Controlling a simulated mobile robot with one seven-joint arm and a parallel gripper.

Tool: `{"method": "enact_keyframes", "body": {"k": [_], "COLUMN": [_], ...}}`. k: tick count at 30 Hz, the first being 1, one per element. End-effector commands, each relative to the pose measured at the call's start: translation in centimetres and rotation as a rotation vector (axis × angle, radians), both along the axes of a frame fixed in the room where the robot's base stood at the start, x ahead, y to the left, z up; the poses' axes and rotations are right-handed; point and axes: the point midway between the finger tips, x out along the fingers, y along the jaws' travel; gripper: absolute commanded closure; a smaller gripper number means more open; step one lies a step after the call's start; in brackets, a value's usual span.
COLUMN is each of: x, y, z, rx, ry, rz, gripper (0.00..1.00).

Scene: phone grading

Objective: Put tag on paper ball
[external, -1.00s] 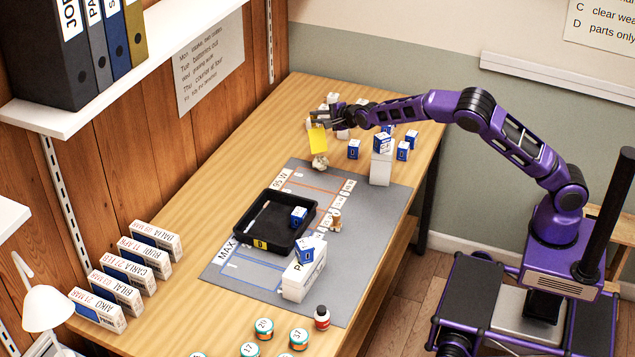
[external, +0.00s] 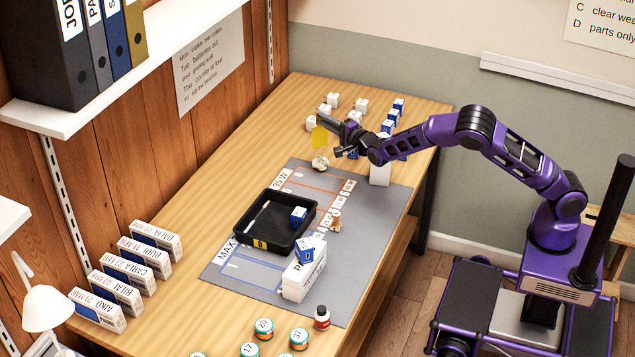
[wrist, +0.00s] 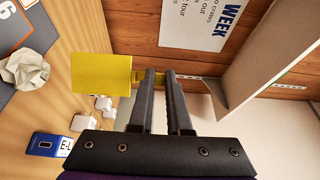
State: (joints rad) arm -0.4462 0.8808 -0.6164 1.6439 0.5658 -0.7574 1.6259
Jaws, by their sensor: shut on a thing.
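The yellow tag (external: 320,137) is a flat square held at the tips of my gripper (external: 328,119). My gripper is shut on it. In the wrist view the tag (wrist: 100,73) sticks out to the left of the fingers (wrist: 160,75). The pale crumpled paper ball (external: 320,163) rests by the far edge of the grey mat, just below the tag in the external view. The ball also shows at the left of the wrist view (wrist: 25,70), apart from the tag.
White plug-like blocks (external: 361,106) and blue boxes (external: 388,127) stand on the far table. A white box (external: 380,174) stands right of the ball. A black tray (external: 250,226) and a small brown crumpled item (external: 335,222) are on the mat (external: 385,215).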

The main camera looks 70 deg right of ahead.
Motion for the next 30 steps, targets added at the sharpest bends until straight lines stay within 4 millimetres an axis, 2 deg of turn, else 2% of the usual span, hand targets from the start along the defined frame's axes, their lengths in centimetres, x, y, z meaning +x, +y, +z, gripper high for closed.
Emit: {"method": "enact_keyframes", "body": {"k": [7, 19, 20, 24, 30], "x": [0.0, 0.0, 0.0, 0.0, 0.0], "y": [0.0, 0.0, 0.0, 0.0, 0.0], "z": [-3.4, -3.9, -3.8, -3.8, -3.8], "rx": [-0.001, 0.003, 0.002, 0.001, 0.001], "ry": [0.004, 0.001, 0.0, 0.001, 0.001], "rz": [0.001, 0.0, 0.001, 0.001, 0.0], "gripper": [1.0, 1.0, 0.79, 0.54, 0.54]}}
